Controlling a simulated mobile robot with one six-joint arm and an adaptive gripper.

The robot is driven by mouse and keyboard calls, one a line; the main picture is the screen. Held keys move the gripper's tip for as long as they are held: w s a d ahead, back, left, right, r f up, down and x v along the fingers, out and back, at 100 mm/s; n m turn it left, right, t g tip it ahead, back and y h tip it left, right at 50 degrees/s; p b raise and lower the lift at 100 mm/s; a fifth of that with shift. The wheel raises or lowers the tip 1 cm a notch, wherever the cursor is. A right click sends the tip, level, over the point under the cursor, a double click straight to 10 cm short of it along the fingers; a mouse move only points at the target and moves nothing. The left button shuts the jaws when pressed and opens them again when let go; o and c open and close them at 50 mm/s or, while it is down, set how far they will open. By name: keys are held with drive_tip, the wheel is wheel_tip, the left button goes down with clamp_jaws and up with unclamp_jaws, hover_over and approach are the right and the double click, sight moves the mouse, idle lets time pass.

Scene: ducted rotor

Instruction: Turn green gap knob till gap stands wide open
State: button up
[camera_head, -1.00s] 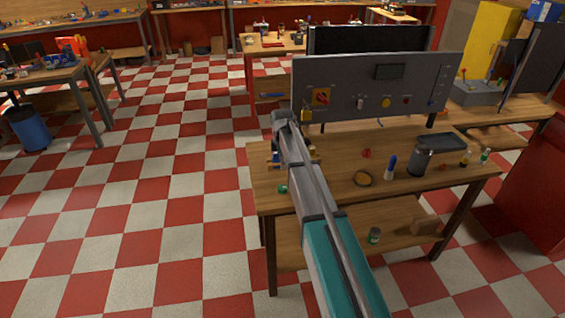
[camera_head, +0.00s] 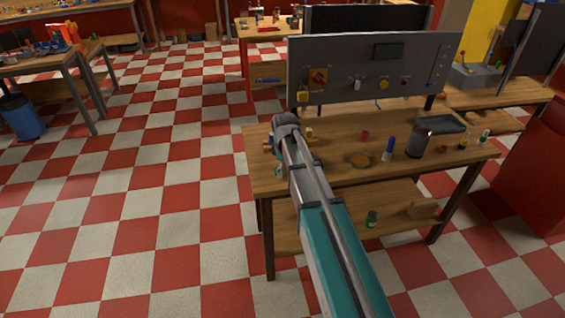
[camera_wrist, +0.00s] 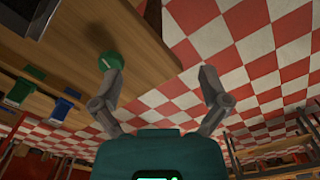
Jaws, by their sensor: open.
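The green knob (camera_wrist: 110,60) shows in the wrist view at the edge of a wooden bench top. In the head view a small green spot at the bench's left front edge (camera_head: 278,168), beside my arm, looks like the same knob. My gripper (camera_wrist: 159,69) is open, with nothing between its fingers. Its left fingertip is close under the knob and overlaps it in the picture; I cannot tell if they touch. The right finger is over the floor, clear of the bench. In the head view my wrist hides most of the gripper. The gap itself cannot be made out.
A grey panel (camera_head: 370,66) with knobs and switches stands behind the bench (camera_head: 330,172). A dark canister (camera_head: 418,143), a blue-capped bottle (camera_head: 388,149) and a round brown lid (camera_head: 359,161) stand on it. Green (camera_wrist: 26,87) and blue (camera_wrist: 57,107) parts sit left of the fingers. Checkered floor left is open.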

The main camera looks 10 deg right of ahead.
drive_tip(key=s+f+m+b, duration=0.3)
drive_tip(key=s+m, duration=0.2)
drive_tip(key=s, duration=0.4)
drive_tip(key=s+f+m+b, duration=0.4)
drive_tip(key=s+m, duration=0.1)
drive_tip(key=s, duration=0.5)
drive_tip(key=shift+s+a, duration=0.2)
drive_tip(key=shift+s, duration=0.1)
drive_tip(key=shift+f, duration=0.1)
drive_tip(key=shift+s+m, duration=0.3)
drive_tip(key=shift+m, duration=0.1)
drive_tip(key=shift+w, duration=0.1)
idle(0.9)
drive_tip(key=w+r+n+p, duration=0.2)
drive_tip(key=w+r+p, duration=0.1)
drive_tip(key=w, duration=0.7)
drive_tip(key=w+r+n+p, duration=0.2)
drive_tip(key=w+r+p, duration=0.2)
drive_tip(key=w, duration=0.6)
drive_tip(key=w+r+n+p, duration=0.3)
drive_tip(key=w+r+p, duration=0.1)
drive_tip(key=w, duration=0.7)
drive_tip(key=shift+d, duration=0.3)
drive_tip(key=shift+f, duration=0.1)
